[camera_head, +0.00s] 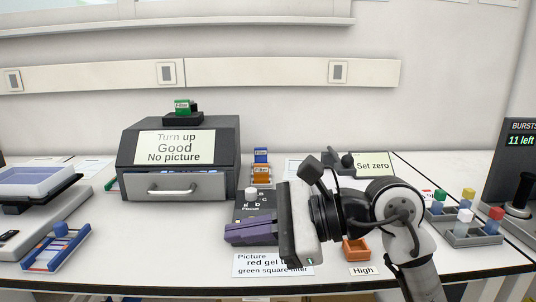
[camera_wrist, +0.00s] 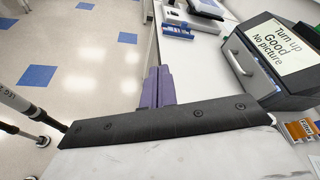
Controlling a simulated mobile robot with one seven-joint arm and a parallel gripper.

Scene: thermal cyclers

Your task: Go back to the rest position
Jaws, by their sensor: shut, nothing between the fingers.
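My gripper (camera_head: 234,233) has purple fingers and hangs over the front middle of the bench, pointing left in the head view. The fingers are together with nothing between them. My arm comes in from the lower right and hides part of the bench behind it. In the wrist view, my gripper (camera_wrist: 159,76) points over the bench's front edge, with the fingers side by side and closed.
A grey imager (camera_head: 178,160) with a drawer stands left of my gripper. A dark control block (camera_head: 245,207) is just behind the fingers. An orange tray (camera_head: 356,249) lies beside my arm. A rack with coloured caps (camera_head: 472,235) stands at right.

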